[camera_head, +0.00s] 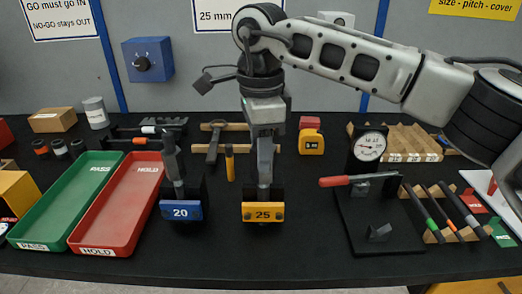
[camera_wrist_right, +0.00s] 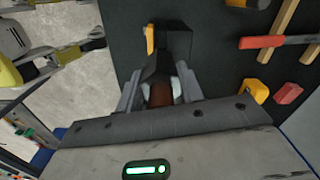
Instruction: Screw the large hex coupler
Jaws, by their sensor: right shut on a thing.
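My right gripper (camera_head: 264,178) points straight down over the stand with the yellow 25 plate (camera_head: 263,212). In the right wrist view my right gripper (camera_wrist_right: 160,92) is shut on a brownish round piece (camera_wrist_right: 161,94), which lies between the two fingers at the dark stand (camera_wrist_right: 168,50). The fingers and wrist hide most of it, so I cannot make out a hex shape or any thread. A second stand with a blue 20 plate (camera_head: 181,210) is just left and holds an upright dark grey piece (camera_head: 172,160). My left gripper is not in view.
A red HOLD tray (camera_head: 122,205) and a green PASS tray (camera_head: 60,205) lie at left. A black fixture with a red-handled clamp (camera_head: 345,181) and dial gauge (camera_head: 369,145) stands at right. A yellow tape measure (camera_head: 311,142) lies behind. Bare black table lies in front.

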